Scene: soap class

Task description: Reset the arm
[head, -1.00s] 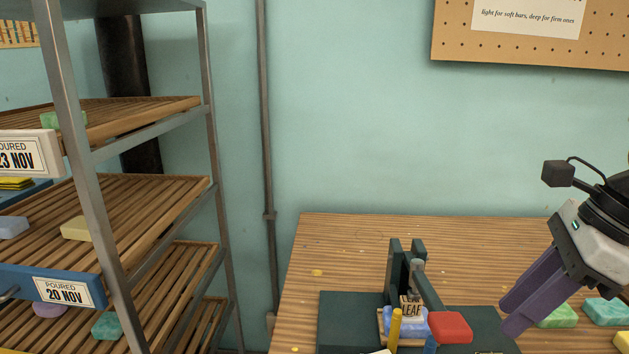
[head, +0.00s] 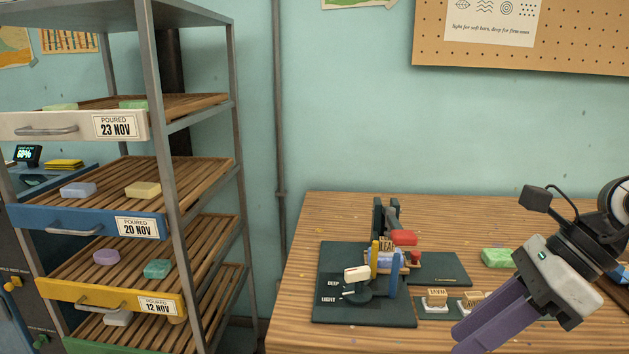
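My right gripper (head: 464,338) comes in from the right, over the front right part of the wooden table. Its two purple fingers point down and to the left. They overlap from this angle, so the gap between them cannot be judged. I see nothing held at the visible part of the fingers. My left gripper is not in view.
A dark green stamping press (head: 365,310) with a red-ended lever (head: 404,238) stands left of my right gripper, a blue soap bar (head: 384,262) in it. Stamp blocks (head: 437,297) and a green bar (head: 497,257) are nearby. A drying rack (head: 165,120) stands left.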

